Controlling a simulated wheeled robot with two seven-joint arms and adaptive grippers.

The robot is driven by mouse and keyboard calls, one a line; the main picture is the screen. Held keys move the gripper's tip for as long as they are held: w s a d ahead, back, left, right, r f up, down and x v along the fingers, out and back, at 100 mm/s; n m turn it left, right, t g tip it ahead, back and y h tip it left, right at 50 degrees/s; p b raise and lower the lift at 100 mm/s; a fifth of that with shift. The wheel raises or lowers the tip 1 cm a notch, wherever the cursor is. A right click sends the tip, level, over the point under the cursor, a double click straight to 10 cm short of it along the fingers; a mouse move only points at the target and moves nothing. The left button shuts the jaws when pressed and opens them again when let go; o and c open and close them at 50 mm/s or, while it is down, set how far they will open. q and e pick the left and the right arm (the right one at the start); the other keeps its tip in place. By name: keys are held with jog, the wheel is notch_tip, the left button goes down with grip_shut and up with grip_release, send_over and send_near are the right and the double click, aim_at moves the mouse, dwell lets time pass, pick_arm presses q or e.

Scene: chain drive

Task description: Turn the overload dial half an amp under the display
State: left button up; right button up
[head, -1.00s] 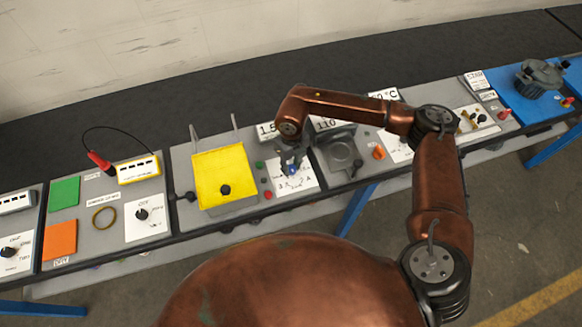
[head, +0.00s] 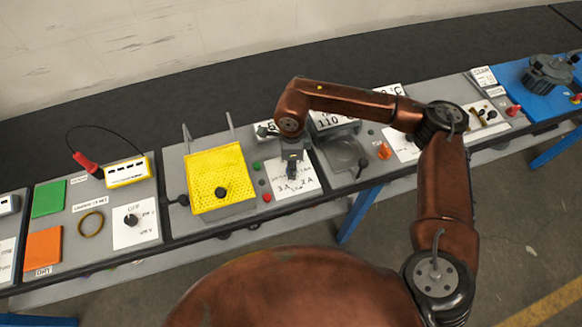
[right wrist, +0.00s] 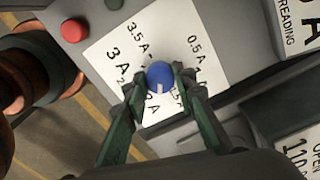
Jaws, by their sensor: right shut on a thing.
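The blue overload dial (right wrist: 160,73) sits on a white scale card (right wrist: 110,55) in the right wrist view. Its white pointer mark faces the lower edge of that picture. Labels 3.5 A, 3 A and 0.5 A can be read; those near the pointer are partly hidden by the fingers. My right gripper (right wrist: 160,82) is shut on the dial, one finger on each side. In the head view the right gripper (head: 291,172) stands over the card and hides the dial. The display (head: 266,130) behind it is mostly covered by my arm; the wrist view shows only its edge (right wrist: 300,22). My left gripper is not in view.
A yellow perforated box (head: 216,175) stands left of the card, with green and red buttons (head: 267,198) between. A grey unit marked 110 (head: 335,122) stands close on the right. An orange knob (head: 384,151) is farther right.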

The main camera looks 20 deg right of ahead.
jog(key=n+b, duration=0.2)
jog(key=n, duration=0.2)
jog(key=shift+f+n, duration=0.15)
jog(key=shift+n, duration=0.15)
jog(key=n+b, duration=0.2)
jog(key=n, duration=0.1)
jog(key=shift+n+b, duration=0.35)
jog(key=shift+n, duration=0.05)
jog(key=n+b, duration=0.2)
jog(key=n, duration=0.1)
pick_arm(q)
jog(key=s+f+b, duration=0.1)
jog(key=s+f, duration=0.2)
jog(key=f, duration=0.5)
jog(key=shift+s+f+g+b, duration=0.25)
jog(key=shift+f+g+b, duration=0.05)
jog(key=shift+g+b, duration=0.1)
pick_arm(e)
jog(key=shift+n, duration=1.7)
jog(key=o, duration=1.2)
jog(key=shift+c, duration=0.2)
notch_tip(320, 180, up, 12)
jog(key=shift+r, duration=0.2)
